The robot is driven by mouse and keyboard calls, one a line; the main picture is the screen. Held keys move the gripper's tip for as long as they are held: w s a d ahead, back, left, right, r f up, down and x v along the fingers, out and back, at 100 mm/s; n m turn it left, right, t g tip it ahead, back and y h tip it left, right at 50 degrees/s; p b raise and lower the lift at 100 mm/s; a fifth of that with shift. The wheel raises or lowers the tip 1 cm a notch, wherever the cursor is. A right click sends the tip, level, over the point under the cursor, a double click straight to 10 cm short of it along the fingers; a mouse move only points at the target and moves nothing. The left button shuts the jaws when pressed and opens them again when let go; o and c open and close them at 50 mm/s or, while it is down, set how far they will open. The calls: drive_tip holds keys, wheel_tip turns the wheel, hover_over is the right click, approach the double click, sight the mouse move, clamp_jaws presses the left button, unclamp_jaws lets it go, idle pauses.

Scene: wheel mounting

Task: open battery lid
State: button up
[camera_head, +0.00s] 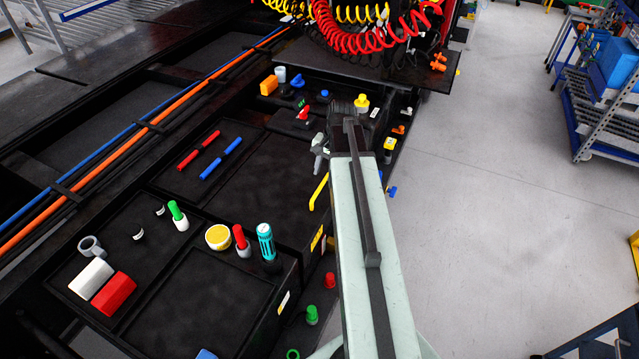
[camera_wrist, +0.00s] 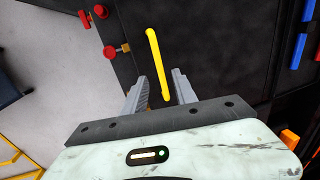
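A yellow bar-shaped handle (camera_head: 319,192) stands at the right edge of a black lid-like panel (camera_head: 265,180) in the head view. In the wrist view the yellow handle (camera_wrist: 154,55) runs lengthwise, its near end in the gap between my fingers. My gripper (camera_wrist: 160,76) is open, with one grey finger on each side of the handle and visible gaps to both. I cannot tell how far above the handle the fingertips are. In the head view my arm hides most of my gripper (camera_head: 320,150).
Red and blue rods (camera_head: 220,160), a teal cylinder (camera_head: 265,241) and a yellow round cap (camera_head: 218,237) are on the black surfaces to the left. A red knob (camera_wrist: 109,52) is beside the handle in the wrist view. Open grey floor (camera_head: 500,200) is on the right.

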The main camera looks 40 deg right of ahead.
sight(320, 188)
drive_tip(key=f+b, duration=0.4)
drive_tip(key=w+f+b, duration=0.1)
drive_tip(key=f+b, duration=0.1)
drive_tip(key=shift+a+f, duration=0.3)
drive_tip(key=shift+f, duration=0.1)
drive_tip(key=shift+r, duration=0.1)
clamp_jaws()
idle(0.8)
